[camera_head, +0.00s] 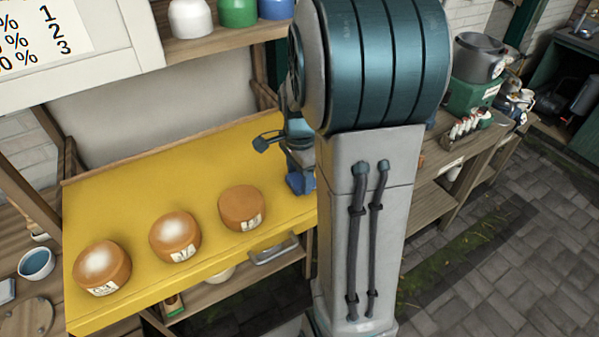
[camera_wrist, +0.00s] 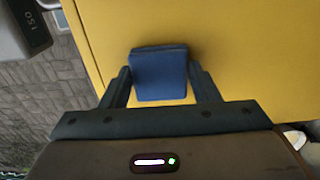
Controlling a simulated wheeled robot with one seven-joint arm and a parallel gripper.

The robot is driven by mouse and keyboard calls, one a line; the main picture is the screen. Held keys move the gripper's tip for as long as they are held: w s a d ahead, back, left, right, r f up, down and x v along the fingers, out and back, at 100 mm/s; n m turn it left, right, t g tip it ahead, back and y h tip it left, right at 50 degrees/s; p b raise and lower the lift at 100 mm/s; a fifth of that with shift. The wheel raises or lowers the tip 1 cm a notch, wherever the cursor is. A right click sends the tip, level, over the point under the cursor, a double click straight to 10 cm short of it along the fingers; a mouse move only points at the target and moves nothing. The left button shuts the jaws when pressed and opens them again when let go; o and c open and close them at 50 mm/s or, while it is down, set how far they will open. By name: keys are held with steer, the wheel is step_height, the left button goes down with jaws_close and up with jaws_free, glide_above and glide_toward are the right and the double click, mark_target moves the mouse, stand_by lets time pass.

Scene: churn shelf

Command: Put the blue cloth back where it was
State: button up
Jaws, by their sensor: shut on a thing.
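The blue cloth (camera_wrist: 160,76) is a small folded pad between the two fingers of my gripper (camera_wrist: 161,85) in the wrist view. My gripper is shut on it, over the yellow board (camera_wrist: 240,50). In the head view the cloth (camera_head: 299,184) shows as a blue patch at the board's right end, beside my arm. My gripper (camera_head: 297,165) is partly hidden there behind my arm. Whether the cloth touches the board I cannot tell.
Three orange-brown rounds with labels, left (camera_head: 102,267), middle (camera_head: 175,237) and right (camera_head: 242,208), stand along the yellow board. White, green and blue containers (camera_head: 238,12) stand on the shelf above. A wooden bench (camera_head: 455,155) with a pot (camera_head: 479,57) is at the right. The board's back left is clear.

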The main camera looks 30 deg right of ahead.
mark_target(299, 178)
steer(key=shift+f, duration=0.25)
steer(key=o, duration=0.9)
steer(key=shift+r, duration=0.1)
steer(key=shift+r, duration=0.1)
step_height(299, 178, up, 11)
steer(key=b, duration=0.1)
steer(key=s+a+n+t, duration=0.1)
steer(key=s+a+n, duration=0.3)
steer(key=n, duration=0.2)
steer(key=s+a+f+n+t, duration=0.1)
steer(key=s+a+n, duration=0.2)
steer(key=n, duration=0.3)
steer(key=s+a+n+t, duration=0.1)
steer(key=s+a+n, duration=0.3)
steer(key=s+n, duration=0.1)
steer(key=shift+s+a+f+n+t, duration=0.3)
steer(key=shift+s+f+n+t, duration=0.05)
steer(key=shift+n+t, duration=0.05)
